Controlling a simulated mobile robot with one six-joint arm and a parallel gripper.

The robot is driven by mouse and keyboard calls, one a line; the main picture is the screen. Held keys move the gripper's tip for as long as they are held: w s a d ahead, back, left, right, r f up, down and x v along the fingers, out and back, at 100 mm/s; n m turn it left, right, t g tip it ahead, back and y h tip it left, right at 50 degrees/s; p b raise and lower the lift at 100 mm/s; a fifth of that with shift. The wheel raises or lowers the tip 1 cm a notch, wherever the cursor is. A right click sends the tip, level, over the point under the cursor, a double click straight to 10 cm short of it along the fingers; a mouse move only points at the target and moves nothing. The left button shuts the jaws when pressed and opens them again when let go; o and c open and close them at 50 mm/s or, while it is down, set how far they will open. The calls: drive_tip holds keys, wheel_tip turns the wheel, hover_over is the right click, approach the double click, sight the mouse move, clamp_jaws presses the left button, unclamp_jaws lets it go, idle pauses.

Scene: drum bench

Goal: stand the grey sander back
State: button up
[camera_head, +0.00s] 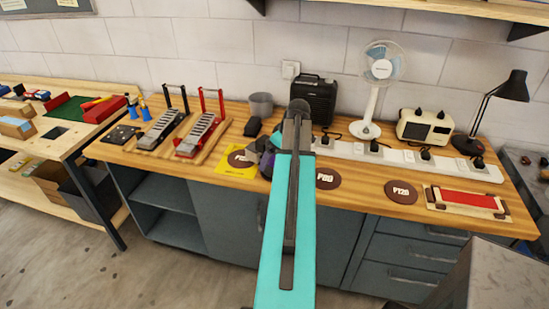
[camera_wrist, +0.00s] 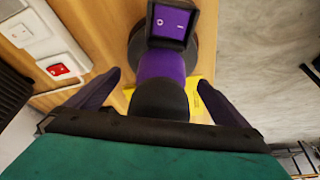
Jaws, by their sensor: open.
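A sander (camera_wrist: 172,65) with a purple body, a black grip and a dark switch box marked O and I lies between my gripper's fingers in the wrist view. I see purple and black on it, not a clear grey. Its dark round pad shows behind the switch box. In the head view its purple part (camera_head: 267,164) shows just left of my arm, at the yellow sheet (camera_head: 232,171), and the arm hides much of it. My gripper (camera_wrist: 155,98) is open, with a finger on either side of the sander. I cannot tell whether the fingers touch it.
Brown discs marked P80 (camera_head: 327,179) and P120 (camera_head: 400,191) lie on the bench. A white power strip (camera_head: 400,156) runs behind them. A grey cup (camera_head: 261,104), a black box (camera_head: 318,97) and a fan (camera_head: 383,65) stand at the back. Two pedals (camera_head: 196,137) sit left.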

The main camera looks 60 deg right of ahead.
drive_tip(key=shift+b+v, duration=1.45)
drive_tip(key=shift+v, duration=4.3)
drive_tip(key=shift+s+f, duration=0.1)
